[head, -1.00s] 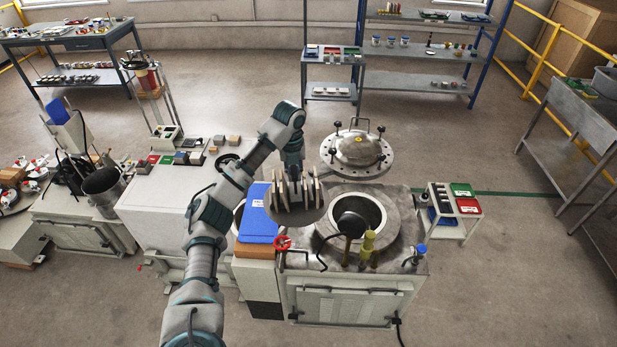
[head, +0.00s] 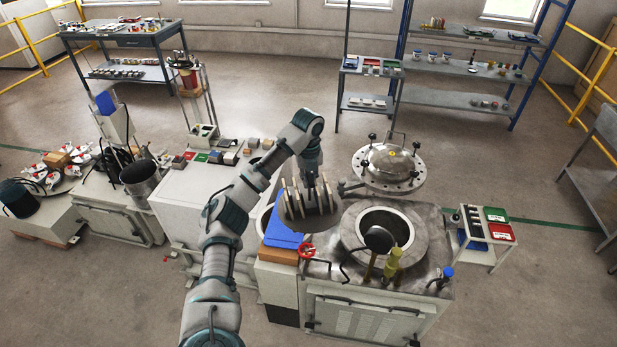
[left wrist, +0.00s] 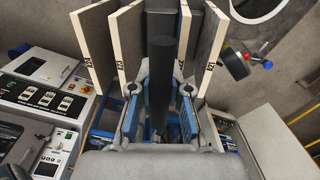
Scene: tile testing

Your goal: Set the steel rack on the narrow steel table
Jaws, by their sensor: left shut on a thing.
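The steel rack (head: 309,206) is a round plate carrying several upright pale tiles. My left gripper (head: 311,174) is shut on its dark central post and holds it over the blue board and the left edge of the open kiln. In the left wrist view, the post (left wrist: 161,75) stands between the fingers of the gripper (left wrist: 160,112), with numbered tiles on both sides; the rack's plate is mostly hidden. A narrow grey table (head: 373,68) stands at the back; another steel table (head: 597,183) is cut off at the right edge. I cannot tell which one is meant.
A small cart (head: 487,228) is on the right. Open floor (head: 475,150) lies between the kiln and back shelves.

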